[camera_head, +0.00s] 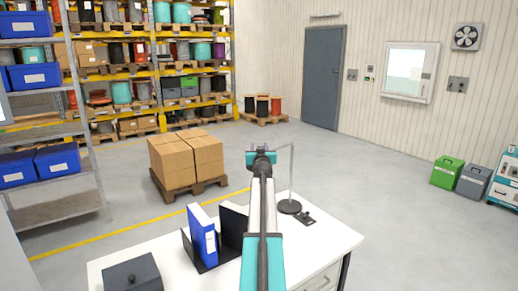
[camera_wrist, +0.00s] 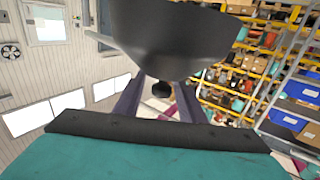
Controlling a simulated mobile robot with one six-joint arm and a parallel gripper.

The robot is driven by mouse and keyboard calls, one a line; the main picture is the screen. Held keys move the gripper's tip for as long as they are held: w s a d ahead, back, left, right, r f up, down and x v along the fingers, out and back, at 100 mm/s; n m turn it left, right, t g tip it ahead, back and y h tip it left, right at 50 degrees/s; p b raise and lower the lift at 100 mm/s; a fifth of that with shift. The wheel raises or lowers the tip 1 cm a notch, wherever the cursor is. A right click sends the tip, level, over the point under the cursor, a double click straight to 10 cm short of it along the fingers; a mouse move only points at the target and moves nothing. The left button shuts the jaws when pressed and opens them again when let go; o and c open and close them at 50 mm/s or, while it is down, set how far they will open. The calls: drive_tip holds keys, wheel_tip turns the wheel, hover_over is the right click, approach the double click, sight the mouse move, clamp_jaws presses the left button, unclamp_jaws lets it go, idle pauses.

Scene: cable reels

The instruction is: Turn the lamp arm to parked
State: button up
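The lamp stands on the white desk (camera_head: 330,236); its round dark base (camera_head: 289,206) and thin upright pole (camera_head: 292,175) show in the head view. A thin arm runs left from the pole's top towards my gripper (camera_head: 262,155), which hides the lamp's head there. In the wrist view a large dark bowl, seemingly the lamp shade (camera_wrist: 180,35), fills the top centre. My gripper's fingers (camera_wrist: 162,88) stand apart below it. A small black knob (camera_wrist: 162,90) shows between them, with gaps on both sides. The fingertips are partly hidden by the shade.
A blue binder (camera_head: 202,235) in a black holder and a dark box (camera_head: 132,274) stand on the desk's left. A small black item (camera_head: 306,218) lies near the lamp base. Cartons (camera_head: 185,160) on a pallet stand behind.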

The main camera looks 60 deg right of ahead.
drive_tip(key=b+v, duration=0.3)
drive_tip(key=v, duration=0.9)
idle(0.3)
drive_tip(key=shift+c, duration=0.5)
